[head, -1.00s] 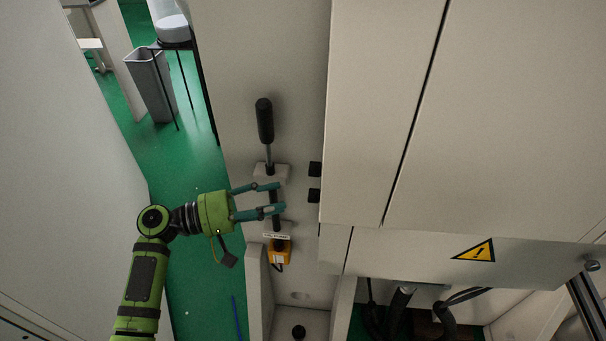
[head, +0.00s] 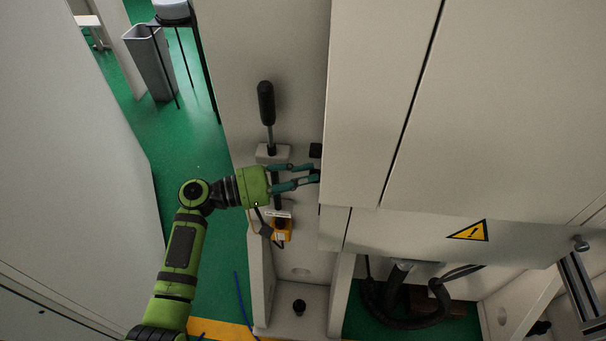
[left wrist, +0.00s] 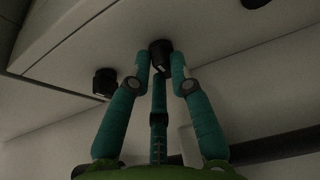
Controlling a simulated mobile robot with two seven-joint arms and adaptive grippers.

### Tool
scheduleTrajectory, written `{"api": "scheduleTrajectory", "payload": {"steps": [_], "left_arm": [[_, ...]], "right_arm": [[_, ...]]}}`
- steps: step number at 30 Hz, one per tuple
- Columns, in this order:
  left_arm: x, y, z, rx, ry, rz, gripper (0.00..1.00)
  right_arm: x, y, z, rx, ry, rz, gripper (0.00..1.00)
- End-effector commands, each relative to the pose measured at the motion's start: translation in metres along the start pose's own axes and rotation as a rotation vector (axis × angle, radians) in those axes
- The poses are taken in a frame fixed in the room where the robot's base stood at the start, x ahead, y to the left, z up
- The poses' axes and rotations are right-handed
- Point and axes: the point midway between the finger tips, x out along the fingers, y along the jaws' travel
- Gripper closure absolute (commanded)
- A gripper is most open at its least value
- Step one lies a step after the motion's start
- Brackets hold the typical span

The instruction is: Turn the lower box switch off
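My left gripper (head: 315,173) reaches from the left to the side of the large pale cabinet. Its teal fingers have drawn together around the lower box switch, a small black knob. In the left wrist view the knob (left wrist: 160,60) sits between the fingertips (left wrist: 161,66), which appear to touch it on both sides. In the head view the fingers largely hide this knob. The upper black knob (head: 315,150) is just above the fingers and clear of them. It cannot be told from these frames which way the switch is turned. My right gripper is out of view.
A black-handled lever (head: 266,105) stands on the pale panel left of the cabinet. A yellow box (head: 283,232) with a cable is below my gripper. A warning triangle (head: 469,231) marks the cabinet's lower part. Green floor (head: 190,150) lies open at left.

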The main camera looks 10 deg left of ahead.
Motion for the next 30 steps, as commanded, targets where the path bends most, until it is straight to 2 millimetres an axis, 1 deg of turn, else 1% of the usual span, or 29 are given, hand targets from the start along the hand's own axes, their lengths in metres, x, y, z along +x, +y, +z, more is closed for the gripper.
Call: {"api": "scheduleTrajectory", "payload": {"steps": [5, 11, 24, 30], "left_arm": [[0.0, 0.0, 0.0, -0.004, 0.001, -0.003, 1.0], [0.0, 0.003, 0.0, -0.05, 0.0, -0.024, 1.0], [0.001, 0.008, -0.002, -0.332, 0.0, -0.14, 1.0], [0.001, 0.008, -0.003, -0.452, 0.0, -0.189, 1.0]], "right_arm": [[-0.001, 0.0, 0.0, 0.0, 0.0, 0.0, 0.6], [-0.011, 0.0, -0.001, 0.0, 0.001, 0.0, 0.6], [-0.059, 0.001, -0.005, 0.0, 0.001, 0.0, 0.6], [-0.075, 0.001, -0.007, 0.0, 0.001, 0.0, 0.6]]}}
